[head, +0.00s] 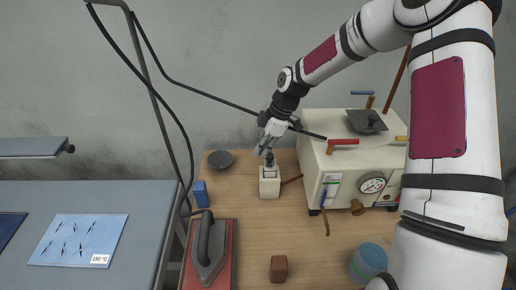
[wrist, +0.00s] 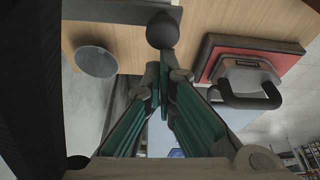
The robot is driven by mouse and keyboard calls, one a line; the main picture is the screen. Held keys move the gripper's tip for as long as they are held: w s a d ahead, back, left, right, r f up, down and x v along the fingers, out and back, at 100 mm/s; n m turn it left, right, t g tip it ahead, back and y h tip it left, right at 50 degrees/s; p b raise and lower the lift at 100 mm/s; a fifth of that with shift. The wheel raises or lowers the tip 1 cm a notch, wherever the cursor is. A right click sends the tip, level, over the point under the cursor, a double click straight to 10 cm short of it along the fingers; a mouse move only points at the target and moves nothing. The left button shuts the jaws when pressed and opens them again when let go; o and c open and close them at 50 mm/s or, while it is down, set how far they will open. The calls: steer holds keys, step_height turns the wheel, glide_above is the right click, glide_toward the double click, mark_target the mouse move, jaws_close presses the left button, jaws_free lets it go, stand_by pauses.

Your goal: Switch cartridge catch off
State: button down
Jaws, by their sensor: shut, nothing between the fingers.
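A small cream box (head: 269,187) stands on the wooden table left of the large cream machine (head: 345,165). It has a dark upright part with a knob (head: 269,158) on top. My gripper (head: 265,152) is directly above this box, pointing down, with its teal fingers shut and empty. In the wrist view a dark ball knob (wrist: 163,30) appears just beyond the fingertips (wrist: 162,75); I cannot tell whether they touch it. No part is labelled as the cartridge catch, and the gripper partly covers the box's top.
An iron (head: 208,250) rests on a red pad (head: 233,255) at front left. A dark dish (head: 220,159), a blue block (head: 201,194), a brown cube (head: 279,268) and a blue-topped round container (head: 370,260) are around. A black cable hangs at left. The table's middle is mostly clear.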

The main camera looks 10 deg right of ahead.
steer(key=shift+s+d, duration=0.1)
steer(key=shift+d, duration=0.05)
stand_by(0.5)
step_height(320, 180, up, 10)
steer(key=b, duration=0.1)
steer(key=shift+a+b, duration=0.25)
steer(key=shift+b, duration=0.05)
stand_by(0.3)
